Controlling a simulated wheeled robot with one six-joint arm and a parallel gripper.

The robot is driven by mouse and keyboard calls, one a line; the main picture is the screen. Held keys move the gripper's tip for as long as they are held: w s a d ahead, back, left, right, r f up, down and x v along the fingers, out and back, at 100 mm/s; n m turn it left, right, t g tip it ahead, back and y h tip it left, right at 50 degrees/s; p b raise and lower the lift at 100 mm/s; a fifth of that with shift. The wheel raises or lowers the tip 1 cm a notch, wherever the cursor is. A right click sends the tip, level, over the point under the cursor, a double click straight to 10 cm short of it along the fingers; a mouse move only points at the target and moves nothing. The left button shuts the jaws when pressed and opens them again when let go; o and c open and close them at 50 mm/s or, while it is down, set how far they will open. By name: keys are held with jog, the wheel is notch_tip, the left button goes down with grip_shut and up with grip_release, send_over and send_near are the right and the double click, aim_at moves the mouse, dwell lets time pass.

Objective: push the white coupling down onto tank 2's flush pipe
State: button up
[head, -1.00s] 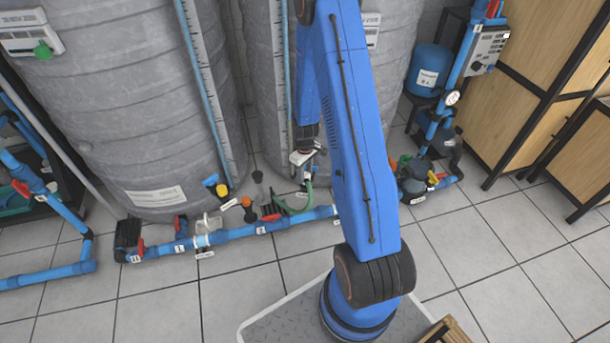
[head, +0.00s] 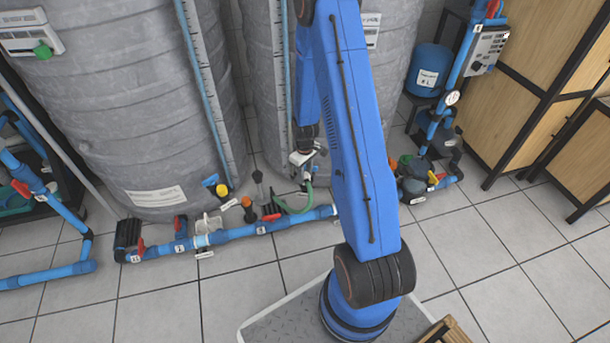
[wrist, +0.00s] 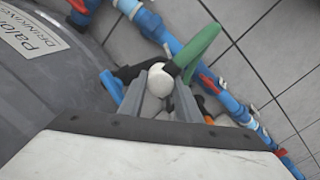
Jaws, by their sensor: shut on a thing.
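My gripper (wrist: 166,100) is shut on the white coupling (wrist: 161,80), which shows as a rounded white end between the grey fingers. The coupling is too small to make out in the head view. I cannot make out the flush pipe's end or whether the coupling touches it.
A larger grey tank (head: 130,100) stands at left. The blue floor pipe (head: 235,233) with red valve handles runs in front of the tanks. A blue vessel (head: 429,68) and wooden cabinets (head: 540,80) stand at right. The tiled floor in front is mostly clear.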

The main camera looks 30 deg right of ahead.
jog(key=shift+f, duration=0.3)
jog(key=o, duration=1.1)
jog(key=shift+c, duration=0.2)
notch_tip(320, 180, up, 17)
jog(key=shift+r, duration=0.2)
